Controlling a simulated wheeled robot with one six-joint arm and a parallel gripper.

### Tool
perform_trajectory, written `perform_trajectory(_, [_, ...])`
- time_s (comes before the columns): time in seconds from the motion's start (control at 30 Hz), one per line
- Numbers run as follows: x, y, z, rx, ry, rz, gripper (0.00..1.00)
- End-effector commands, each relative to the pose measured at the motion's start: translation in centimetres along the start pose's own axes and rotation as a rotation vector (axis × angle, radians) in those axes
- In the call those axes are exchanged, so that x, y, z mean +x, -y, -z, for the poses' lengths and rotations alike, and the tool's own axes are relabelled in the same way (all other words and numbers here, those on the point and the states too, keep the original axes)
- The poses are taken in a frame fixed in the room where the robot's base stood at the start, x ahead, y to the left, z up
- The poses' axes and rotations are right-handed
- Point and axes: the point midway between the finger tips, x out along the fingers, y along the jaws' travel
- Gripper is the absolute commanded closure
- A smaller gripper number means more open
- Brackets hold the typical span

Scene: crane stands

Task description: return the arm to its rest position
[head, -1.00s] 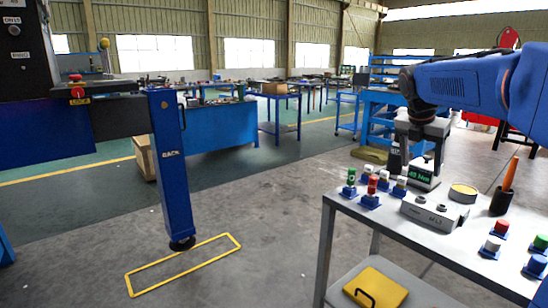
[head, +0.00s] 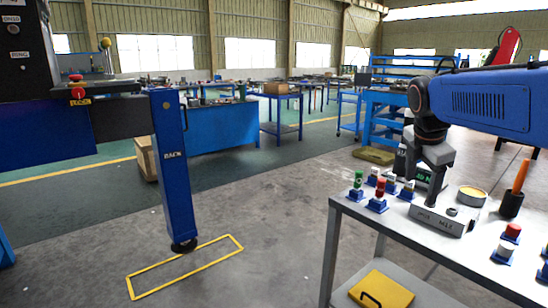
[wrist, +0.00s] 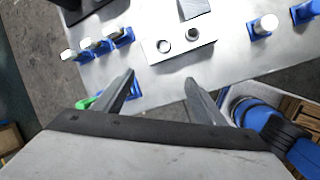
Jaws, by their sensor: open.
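My blue arm (head: 490,105) reaches in from the right of the head view, bent down at the wrist. My gripper (head: 428,195) points down over the grey workbench, close to a grey block with two round sockets (head: 440,219). In the wrist view my gripper (wrist: 160,78) has its two fingers wide apart with nothing between them. The socketed block (wrist: 178,45) lies beyond the fingertips there. Whether the fingers touch anything on the bench is hard to tell from the head view.
A blue crane leg (head: 174,170) stands left by a yellow floor frame (head: 190,268). Open floor lies between.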

Motion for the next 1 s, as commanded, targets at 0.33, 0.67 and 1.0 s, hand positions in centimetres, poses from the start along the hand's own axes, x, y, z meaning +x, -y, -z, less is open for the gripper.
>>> perform_trajectory(0.33, [0.6,9.9,6.2,0.614,-0.093,-0.036,0.35])
perform_trajectory(0.67, [3.2,19.4,11.7,1.216,-0.2,-0.01,0.35])
perform_trajectory(1.0, [6.5,26.1,15.6,1.678,-0.279,0.055,0.35])
